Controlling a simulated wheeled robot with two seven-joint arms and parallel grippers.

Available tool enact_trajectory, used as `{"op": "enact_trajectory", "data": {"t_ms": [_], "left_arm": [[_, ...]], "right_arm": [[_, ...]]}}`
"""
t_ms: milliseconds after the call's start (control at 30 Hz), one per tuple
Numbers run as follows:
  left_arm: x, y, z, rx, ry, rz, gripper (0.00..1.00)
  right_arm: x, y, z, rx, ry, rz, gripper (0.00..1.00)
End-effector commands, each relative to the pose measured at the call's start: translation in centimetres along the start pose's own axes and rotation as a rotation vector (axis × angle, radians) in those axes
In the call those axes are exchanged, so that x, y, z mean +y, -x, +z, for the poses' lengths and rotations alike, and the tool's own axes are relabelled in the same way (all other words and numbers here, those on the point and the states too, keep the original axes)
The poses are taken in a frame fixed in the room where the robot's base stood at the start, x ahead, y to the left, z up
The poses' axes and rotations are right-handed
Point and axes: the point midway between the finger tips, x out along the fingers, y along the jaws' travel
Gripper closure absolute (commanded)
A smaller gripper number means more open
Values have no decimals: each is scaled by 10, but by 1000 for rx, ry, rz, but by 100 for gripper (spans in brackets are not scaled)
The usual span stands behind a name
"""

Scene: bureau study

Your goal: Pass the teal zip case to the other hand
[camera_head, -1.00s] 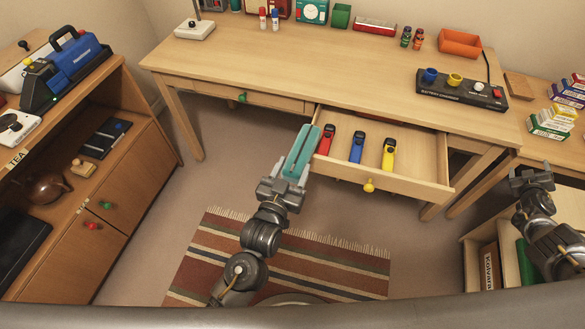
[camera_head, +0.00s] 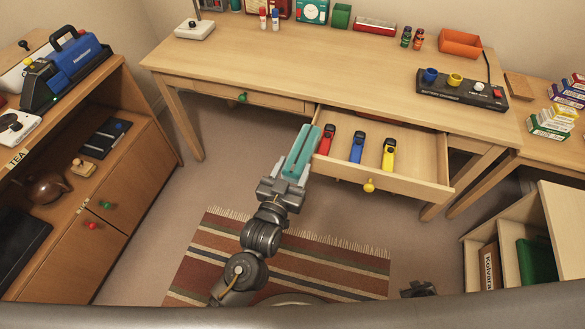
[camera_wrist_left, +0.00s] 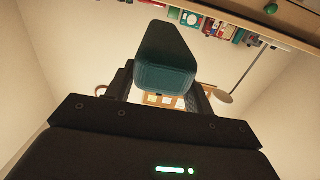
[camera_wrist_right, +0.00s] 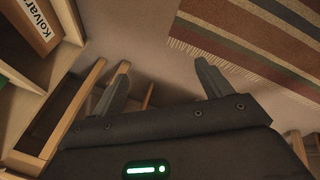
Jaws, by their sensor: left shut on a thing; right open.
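The teal zip case (camera_head: 302,150) is a long narrow block held in my left gripper (camera_head: 286,177), in front of the open drawer's left side. In the left wrist view the case (camera_wrist_left: 165,60) stands out between the fingers of the left gripper (camera_wrist_left: 163,95), which is shut on it. My right gripper (camera_head: 418,289) shows only in part at the bottom edge of the head view, low and right of the striped rug. In the right wrist view the right gripper (camera_wrist_right: 160,88) is open, with nothing between its fingers.
The open drawer (camera_head: 420,165) holds red, blue and yellow tools under the desk (camera_head: 330,70). A low shelf unit (camera_head: 555,215) with a green item stands at the right. A cabinet (camera_head: 130,195) stands at the left. The floor above the striped rug (camera_head: 330,265) is clear.

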Motion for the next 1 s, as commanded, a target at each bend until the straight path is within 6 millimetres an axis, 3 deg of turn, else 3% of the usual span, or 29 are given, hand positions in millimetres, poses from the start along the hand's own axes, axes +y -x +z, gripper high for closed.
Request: {"op": "enact_trajectory", "data": {"t_ms": [33,200,400,600,1000], "left_arm": [[0,0,-1,1,0,0,73],[0,0,-1,1,0,0,73],[0,0,-1,1,0,0,73],[0,0,0,1,0,0,73],[0,0,0,1,0,0,73]], "right_arm": [[-27,6,17,-29,-6,-38,22],[-104,28,64,-118,-12,-151,22],[-168,55,103,-192,-20,-251,22],[-198,70,120,-228,-24,-299,22],[-202,72,123,-233,-24,-306,22]]}}
